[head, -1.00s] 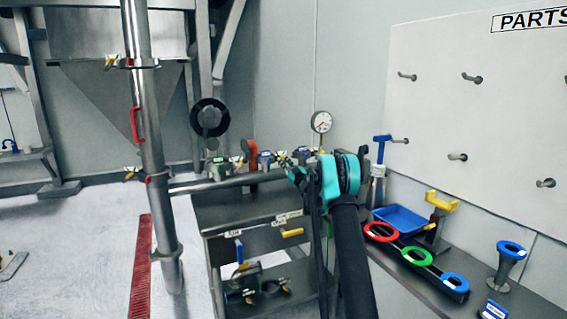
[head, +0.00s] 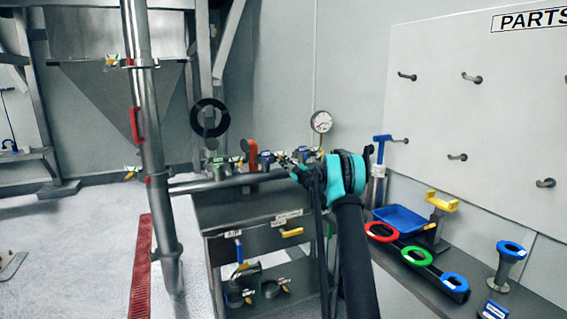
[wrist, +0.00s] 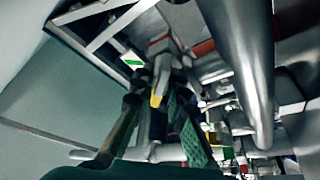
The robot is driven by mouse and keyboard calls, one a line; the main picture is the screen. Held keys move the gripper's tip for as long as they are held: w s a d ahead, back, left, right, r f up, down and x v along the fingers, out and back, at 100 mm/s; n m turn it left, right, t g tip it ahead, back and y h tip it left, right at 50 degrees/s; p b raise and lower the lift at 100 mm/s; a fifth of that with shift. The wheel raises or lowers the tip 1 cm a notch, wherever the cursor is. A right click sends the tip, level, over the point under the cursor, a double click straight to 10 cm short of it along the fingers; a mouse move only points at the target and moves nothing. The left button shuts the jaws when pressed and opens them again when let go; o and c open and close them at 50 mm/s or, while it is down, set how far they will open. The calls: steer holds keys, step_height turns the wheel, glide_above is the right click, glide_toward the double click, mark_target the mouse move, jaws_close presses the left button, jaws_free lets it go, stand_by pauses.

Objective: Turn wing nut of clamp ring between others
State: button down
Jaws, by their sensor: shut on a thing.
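Several small pipe pieces with clamp rings stand in a row on top of the grey bench, among them one at the left end (head: 213,168) and a blue-marked one (head: 266,158). My gripper (head: 284,160) is at the right part of this row and hides much of the clamp ring there. In the wrist view my gripper (wrist: 160,88) is shut, with a small yellow-tipped piece (wrist: 156,98) between its fingers. This looks like the wing nut, but its angle and thread are too small to tell.
A steel pipe (head: 150,150) stands at left, with a side branch toward the bench (head: 258,218). A pressure gauge (head: 321,122) is behind my arm. At right, a shelf holds a blue tray (head: 402,219) and colored rings (head: 416,256).

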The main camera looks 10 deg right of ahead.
steer(key=c, duration=1.7)
jaws_free()
steer(key=shift+v, duration=3.75)
